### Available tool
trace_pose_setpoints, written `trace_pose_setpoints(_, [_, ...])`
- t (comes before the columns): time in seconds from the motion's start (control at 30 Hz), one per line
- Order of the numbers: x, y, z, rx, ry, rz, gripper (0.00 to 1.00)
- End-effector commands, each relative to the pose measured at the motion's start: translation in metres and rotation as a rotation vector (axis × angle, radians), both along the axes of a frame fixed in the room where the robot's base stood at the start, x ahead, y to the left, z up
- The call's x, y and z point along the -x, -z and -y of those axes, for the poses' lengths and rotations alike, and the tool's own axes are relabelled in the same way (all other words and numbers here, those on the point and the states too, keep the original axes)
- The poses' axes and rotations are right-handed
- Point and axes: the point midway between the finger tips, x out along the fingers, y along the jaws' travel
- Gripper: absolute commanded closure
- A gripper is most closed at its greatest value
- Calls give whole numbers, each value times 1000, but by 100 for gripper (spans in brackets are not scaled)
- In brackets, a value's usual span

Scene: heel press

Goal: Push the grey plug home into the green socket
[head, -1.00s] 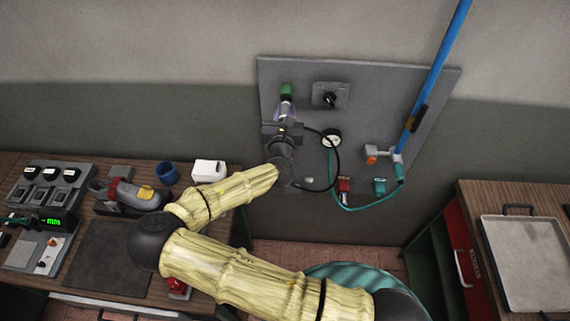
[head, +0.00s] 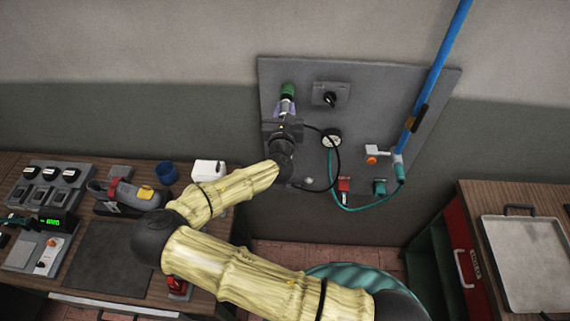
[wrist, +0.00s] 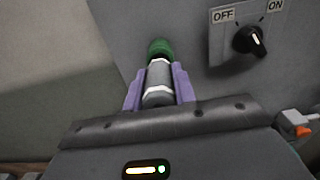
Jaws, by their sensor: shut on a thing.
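The green socket (head: 288,90) is on the upper left of the grey wall panel. It also shows in the wrist view (wrist: 159,47). The grey plug (wrist: 158,82), with pale bands, is directly in line with the socket, its far end at the socket's mouth. How deep it sits inside cannot be seen. My gripper (wrist: 160,92) is shut on the plug, with a purple finger on each side of it. In the head view my gripper (head: 285,108) is just below the socket, and a black cable runs from near it.
A rotary switch (head: 331,95) marked OFF and ON is right of the socket. A workbench (head: 120,225) with tools stands at the left.

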Motion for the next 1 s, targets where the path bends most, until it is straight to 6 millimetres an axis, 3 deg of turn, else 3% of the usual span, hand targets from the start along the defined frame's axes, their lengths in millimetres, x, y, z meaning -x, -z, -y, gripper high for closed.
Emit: trace_pose_setpoints(1.0, [-16, 0, 1, 0, 1, 1, 100])
